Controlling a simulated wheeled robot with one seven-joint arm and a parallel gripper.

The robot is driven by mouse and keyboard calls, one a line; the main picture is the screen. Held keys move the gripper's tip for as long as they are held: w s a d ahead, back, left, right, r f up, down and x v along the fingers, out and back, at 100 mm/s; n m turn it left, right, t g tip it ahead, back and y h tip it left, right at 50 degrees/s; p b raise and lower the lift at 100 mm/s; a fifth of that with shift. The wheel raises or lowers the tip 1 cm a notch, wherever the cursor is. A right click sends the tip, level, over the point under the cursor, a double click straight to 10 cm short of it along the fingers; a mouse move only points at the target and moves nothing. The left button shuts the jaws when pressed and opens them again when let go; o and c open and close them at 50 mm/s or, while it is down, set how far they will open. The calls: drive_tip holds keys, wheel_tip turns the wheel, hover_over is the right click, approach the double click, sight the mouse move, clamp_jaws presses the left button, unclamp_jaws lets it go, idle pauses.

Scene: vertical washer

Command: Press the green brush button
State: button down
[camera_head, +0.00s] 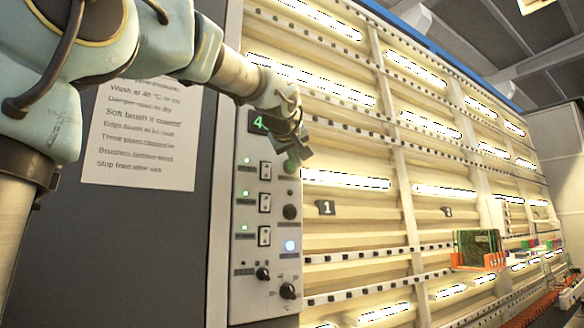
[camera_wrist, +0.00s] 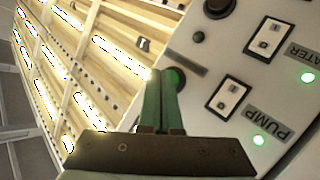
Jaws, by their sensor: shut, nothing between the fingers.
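The green brush button (camera_wrist: 179,78) is a round green cap on the light control panel (camera_wrist: 200,50). In the wrist view it shows just right of my fingertips, partly covered by them. My gripper (camera_wrist: 160,76) has its two green fingers shut together, with nothing between them. The fingertips overlap the button's left edge in the picture; I cannot tell whether they touch it. In the head view my gripper (camera_head: 296,164) is at the upper right of the control panel (camera_head: 262,300) and hides the button.
Rocker switches labelled PUMP (camera_wrist: 229,98) and HEATER (camera_wrist: 269,38) sit beside the button, with green lamps. The lit slatted washer wall (camera_head: 345,240) extends right.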

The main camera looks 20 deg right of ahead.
drive_tip(key=shift+w+a, duration=0.1)
drive_tip(key=shift+w, duration=0.3)
idle(0.5)
idle(0.3)
drive_tip(key=shift+s+b, duration=0.6)
drive_tip(key=shift+s, duration=0.2)
drive_tip(key=shift+s+d, duration=0.1)
drive_tip(key=shift+d, duration=0.1)
drive_tip(key=shift+s+d+b, duration=0.25)
drive_tip(key=shift+s+b, duration=0.5)
drive_tip(key=shift+s, duration=0.45)
drive_tip(key=shift+s+d+b, duration=0.2)
drive_tip(key=shift+s+b, duration=0.5)
drive_tip(key=shift+s, duration=0.5)
